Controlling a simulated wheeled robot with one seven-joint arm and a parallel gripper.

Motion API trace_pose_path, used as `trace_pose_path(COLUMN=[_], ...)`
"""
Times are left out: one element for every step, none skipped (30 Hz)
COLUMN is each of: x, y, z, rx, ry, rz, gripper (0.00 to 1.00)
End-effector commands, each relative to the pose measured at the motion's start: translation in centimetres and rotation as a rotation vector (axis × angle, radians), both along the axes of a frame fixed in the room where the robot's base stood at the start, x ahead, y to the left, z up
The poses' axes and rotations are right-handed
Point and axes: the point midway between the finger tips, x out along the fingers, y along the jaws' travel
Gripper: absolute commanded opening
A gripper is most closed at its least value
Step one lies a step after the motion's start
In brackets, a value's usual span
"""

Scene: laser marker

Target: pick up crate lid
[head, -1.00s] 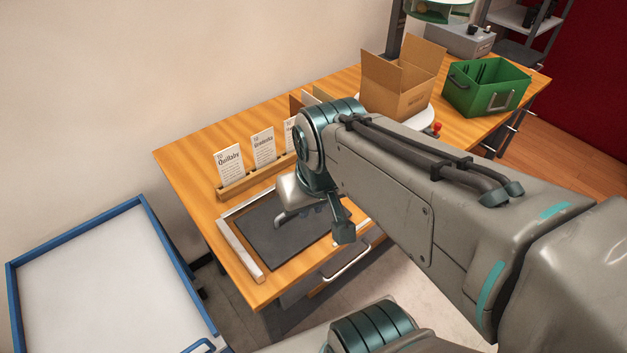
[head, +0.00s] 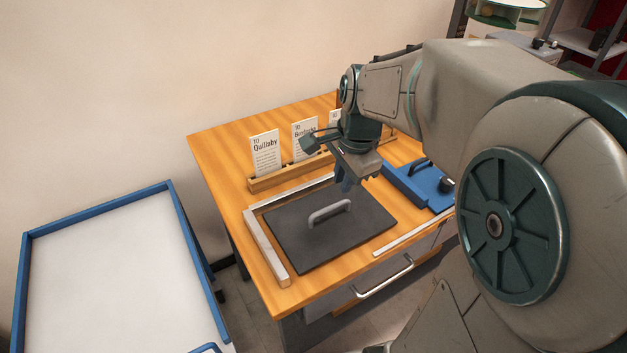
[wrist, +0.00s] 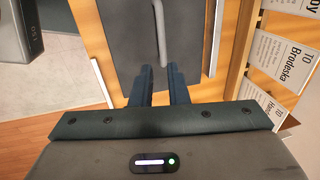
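The crate lid, a dark grey flat plate (head: 300,246) with a light grey bar handle (head: 330,212), lies on the wooden bench inside a metal corner frame. In the wrist view the lid (wrist: 125,45) and its handle (wrist: 161,38) show ahead of the fingers. My gripper (head: 345,186) hangs above the lid's back right side, apart from the handle. In the wrist view my gripper (wrist: 160,70) has its two fingers apart with nothing between them, and the handle lies roughly in line with the gap.
A blue piece with a dark handle (head: 418,180) lies on the bench just right of the lid. A wooden rack with cards (head: 290,176) stands behind. A blue-rimmed white cart (head: 105,275) stands at left. A drawer handle (head: 385,278) sticks out at the bench front.

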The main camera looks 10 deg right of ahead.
Motion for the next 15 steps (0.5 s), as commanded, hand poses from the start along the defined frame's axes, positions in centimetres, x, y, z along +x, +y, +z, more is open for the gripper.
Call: trace_pose_path(x=[0.1, 0.2, 0.4, 0.5, 0.6, 0.7, 0.8, 0.9, 1.0, 1.0, 1.0, 1.1, 1.1, 1.1, 1.2], y=[0.1, 0.2, 0.2, 0.3, 0.3, 0.4, 0.4, 0.4, 0.5, 0.5, 0.5, 0.5, 0.6, 0.6, 0.8], z=[-1.2, -1.8, -2.6, -3.2, -3.7, -4.3, -4.7, -5.0, -5.4, -5.6, -5.8, -5.9, -6.1, -6.3, -6.7], rx=[0.001, 0.001, 0.001, 0.001, 0.000, 0.000, 0.000, 0.000, -0.001, -0.001, -0.001, -0.001, -0.001, -0.001, 0.000], ry=[0.007, 0.006, 0.006, 0.005, 0.005, 0.005, 0.005, 0.004, 0.002, 0.002, 0.002, 0.002, 0.002, 0.002, 0.004], rz=[0.002, 0.003, 0.003, 0.004, 0.003, 0.004, 0.004, 0.004, 0.005, 0.005, 0.005, 0.005, 0.005, 0.006, 0.006], gripper=[0.14, 0.14, 0.14, 0.14, 0.14, 0.14, 0.14, 0.14, 0.14, 0.14, 0.14, 0.14, 0.14, 0.14, 0.14])
